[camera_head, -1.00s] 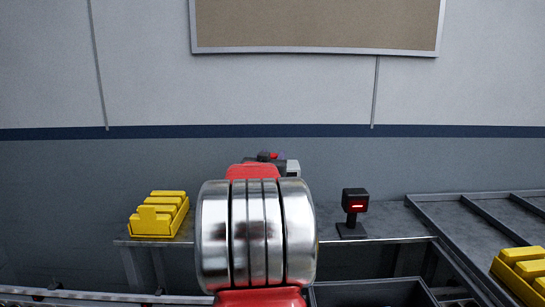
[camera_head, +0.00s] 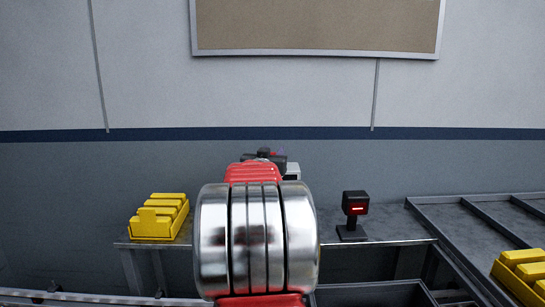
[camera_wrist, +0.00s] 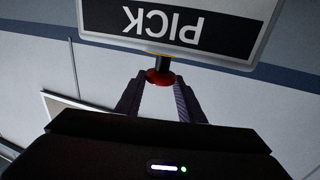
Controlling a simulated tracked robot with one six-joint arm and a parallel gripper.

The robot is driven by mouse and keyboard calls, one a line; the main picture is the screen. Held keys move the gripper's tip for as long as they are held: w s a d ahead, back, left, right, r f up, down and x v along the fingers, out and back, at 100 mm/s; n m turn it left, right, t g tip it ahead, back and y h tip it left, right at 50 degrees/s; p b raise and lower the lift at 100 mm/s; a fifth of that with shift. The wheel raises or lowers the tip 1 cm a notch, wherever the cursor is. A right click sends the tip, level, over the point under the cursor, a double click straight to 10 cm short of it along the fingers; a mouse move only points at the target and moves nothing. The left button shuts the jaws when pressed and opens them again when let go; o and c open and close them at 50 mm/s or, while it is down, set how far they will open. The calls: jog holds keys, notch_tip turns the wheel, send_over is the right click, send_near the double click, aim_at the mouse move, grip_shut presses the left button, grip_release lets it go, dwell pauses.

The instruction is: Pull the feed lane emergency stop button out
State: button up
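In the wrist view the red emergency stop button (camera_wrist: 160,77) shows as a round head on a dark stem, with a bit of yellow at the stem's base. It is below a white panel (camera_wrist: 262,14) with a black band reading PICK, upside down in the picture. My gripper (camera_wrist: 160,80) has its two dark fingers on either side of the button head. The fingers are apart, with the head between their tips. They look just clear of its sides, though contact is hard to judge. In the head view my arm hides the button.
In the head view a yellow bin (camera_head: 158,217) sits left on the grey bench (camera_head: 390,228). A black device with a red display (camera_head: 355,213) stands right of my arm. Another yellow bin (camera_head: 522,272) is at far right. A wall is behind.

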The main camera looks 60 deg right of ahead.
jog(key=o, duration=0.3)
jog(key=shift+f, duration=0.2)
jog(key=shift+o, duration=0.2)
jog(key=v, duration=1.3)
jog(key=shift+a, duration=0.4)
jog(key=shift+f, duration=0.15)
